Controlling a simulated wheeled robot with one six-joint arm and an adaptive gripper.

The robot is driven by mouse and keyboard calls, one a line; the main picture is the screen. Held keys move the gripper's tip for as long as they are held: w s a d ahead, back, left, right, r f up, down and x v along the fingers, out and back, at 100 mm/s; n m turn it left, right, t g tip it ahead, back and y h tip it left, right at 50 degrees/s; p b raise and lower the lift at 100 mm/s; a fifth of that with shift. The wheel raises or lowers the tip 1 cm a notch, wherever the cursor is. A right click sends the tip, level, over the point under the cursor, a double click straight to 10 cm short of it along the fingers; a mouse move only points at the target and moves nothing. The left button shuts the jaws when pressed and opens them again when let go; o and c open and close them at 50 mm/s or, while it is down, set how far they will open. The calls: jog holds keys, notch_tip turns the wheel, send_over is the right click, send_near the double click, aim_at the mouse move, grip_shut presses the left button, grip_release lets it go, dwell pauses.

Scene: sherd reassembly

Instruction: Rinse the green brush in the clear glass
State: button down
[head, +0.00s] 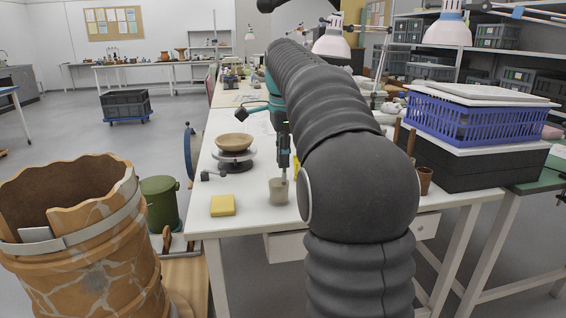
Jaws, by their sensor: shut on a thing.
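My gripper (284,158) points down at the near part of the white table, partly beside my large dark arm. It is shut on a thin upright thing, which I take to be the green brush (285,174); little of it shows and its colour is hard to tell. Directly below is the clear glass (278,190), which looks cloudy and greyish beige. The lower end of the brush is at or inside the glass mouth; I cannot tell whether the bristles touch the liquid or the wall.
A yellow sponge (222,205) lies left of the glass near the front edge of the table (245,226). A wooden bowl (234,142) sits on a turntable behind it. A brown pot (424,180) and blue crate (478,122) stand right. A large patched vessel (85,255) stands front left.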

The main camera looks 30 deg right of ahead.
jog(key=shift+s+a+r, duration=0.1)
jog(key=shift+s+r, duration=0.05)
jog(key=shift+r, duration=1.1)
jog(key=shift+s+r, duration=0.1)
jog(key=shift+r, duration=1.65)
jog(key=shift+r, duration=0.1)
jog(key=shift+r, duration=1.35)
